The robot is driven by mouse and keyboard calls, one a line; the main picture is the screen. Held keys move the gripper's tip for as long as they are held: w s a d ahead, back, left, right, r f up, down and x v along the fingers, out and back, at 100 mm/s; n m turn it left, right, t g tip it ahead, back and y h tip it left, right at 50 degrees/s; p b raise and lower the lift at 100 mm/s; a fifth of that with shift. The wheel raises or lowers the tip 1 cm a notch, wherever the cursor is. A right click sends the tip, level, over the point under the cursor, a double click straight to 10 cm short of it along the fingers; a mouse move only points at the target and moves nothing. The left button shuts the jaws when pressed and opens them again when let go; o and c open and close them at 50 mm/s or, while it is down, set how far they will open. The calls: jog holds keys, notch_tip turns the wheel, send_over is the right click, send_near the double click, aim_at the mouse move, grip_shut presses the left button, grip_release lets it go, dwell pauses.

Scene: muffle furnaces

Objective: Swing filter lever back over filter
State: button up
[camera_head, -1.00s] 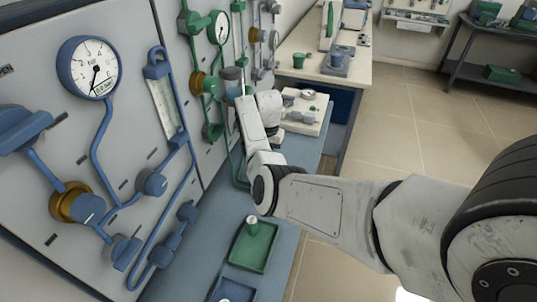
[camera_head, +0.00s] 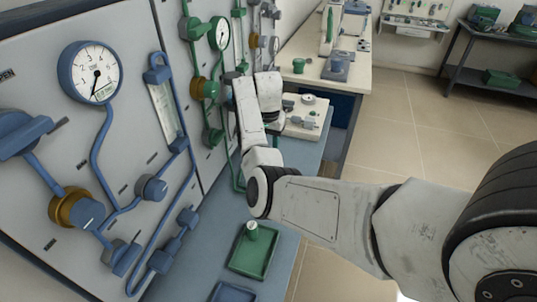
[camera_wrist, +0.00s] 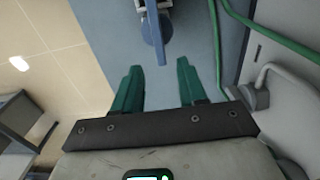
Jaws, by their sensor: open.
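Ahead of the fingertips, at the top of the view, is a blue rounded, lever-like part (camera_wrist: 155,28) on a pale bracket. It is cut off by the frame edge, and I cannot tell for sure that it is the filter lever. The filter cannot be made out clearly there.
A blue-piped panel with a gauge (camera_head: 90,72) stands at left. A green tray (camera_head: 262,268) lies on the blue bench below. Green pipes (camera_wrist: 262,32) and a grey handle (camera_wrist: 285,75) are at right in the wrist view. Open floor (camera_head: 420,130) lies at right.

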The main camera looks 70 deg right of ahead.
jog(key=shift+r, duration=1.8)
jog(key=a+f+n, duration=0.1)
jog(key=a, duration=0.1)
jog(key=a+f+n+h, duration=0.1)
jog(key=a+f, duration=0.1)
jog(key=a+f+n, duration=0.1)
jog(key=a, duration=0.1)
jog(key=shift+f+h, duration=0.35)
jog(key=shift+h, duration=0.05)
jog(key=s+a+f+n+t+y, duration=0.1)
jog(key=s+a+n+t, duration=0.3)
jog(key=a, duration=0.7)
jog(key=s+a+n+g, duration=0.15)
jog(key=a+n, duration=0.35)
jog(key=a, duration=0.6)
jog(key=s+a+f+n+t+y, duration=0.1)
jog(key=s+a+n+t, duration=0.3)
jog(key=a, duration=0.7)
jog(key=s+f+g, duration=0.1)
jog(key=s+f, duration=0.1)
jog(key=s, duration=0.1)
jog(key=s+d+f+g, duration=0.1)
jog(key=s+f+g, duration=0.1)
jog(key=s, duration=0.1)
jog(key=s+f+g, duration=0.2)
jog(key=s, duration=0.1)
jog(key=shift+s+d+f+n+g, duration=0.1)
jog(key=shift+s+d+n+g, duration=0.05)
jog(key=shift+d+n+g, duration=0.15)
